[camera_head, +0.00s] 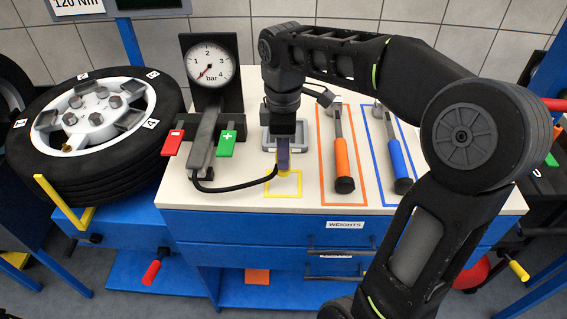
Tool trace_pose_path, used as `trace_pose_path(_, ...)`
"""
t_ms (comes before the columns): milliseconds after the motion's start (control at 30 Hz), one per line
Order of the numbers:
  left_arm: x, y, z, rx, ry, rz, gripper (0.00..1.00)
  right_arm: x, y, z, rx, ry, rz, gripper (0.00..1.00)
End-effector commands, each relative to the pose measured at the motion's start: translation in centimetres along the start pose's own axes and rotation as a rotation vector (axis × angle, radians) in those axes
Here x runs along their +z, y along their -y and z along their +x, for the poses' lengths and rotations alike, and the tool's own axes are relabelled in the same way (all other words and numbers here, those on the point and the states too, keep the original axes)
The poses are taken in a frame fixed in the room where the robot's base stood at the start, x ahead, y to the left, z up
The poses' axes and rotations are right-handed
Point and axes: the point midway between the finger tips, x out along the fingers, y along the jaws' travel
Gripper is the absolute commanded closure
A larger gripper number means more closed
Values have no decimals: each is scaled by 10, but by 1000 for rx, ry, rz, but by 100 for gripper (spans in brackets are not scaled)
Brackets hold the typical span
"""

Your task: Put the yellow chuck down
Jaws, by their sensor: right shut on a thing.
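The yellow chuck (284,172) is at the end of a black hose, low over the white worktop, beside or over a yellow outlined square (283,189). Whether it touches the top I cannot tell. My right gripper (283,150) points down and is shut on the chuck, hiding most of it. The black hose (235,187) runs left from the chuck to the gauge unit. The pressure gauge (211,64) stands upright at the back left, its red needle at the low end. My left gripper is out of view.
A grey tray (267,139) lies behind my gripper. An orange-handled tool (342,160) and a blue-handled tool (395,155) lie in outlined areas on the right. A tyre with wheel (60,172) sits at the left. Red (173,142) and green (227,143) tabs flank the gauge unit.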

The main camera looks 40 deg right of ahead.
Motion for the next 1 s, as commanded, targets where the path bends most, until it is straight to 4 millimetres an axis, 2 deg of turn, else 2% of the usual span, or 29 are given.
trace_pose_path(133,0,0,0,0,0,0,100,0,0,6,-1,0,0,100)
trace_pose_path(367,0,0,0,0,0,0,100,0,0,35,-1,1,0,100)
trace_pose_path(767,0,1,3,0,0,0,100,0,0,41,0,0,0,100)
trace_pose_path(800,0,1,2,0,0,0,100,0,0,41,0,0,0,69)
trace_pose_path(1000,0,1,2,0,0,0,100,0,0,40,0,0,0,53)
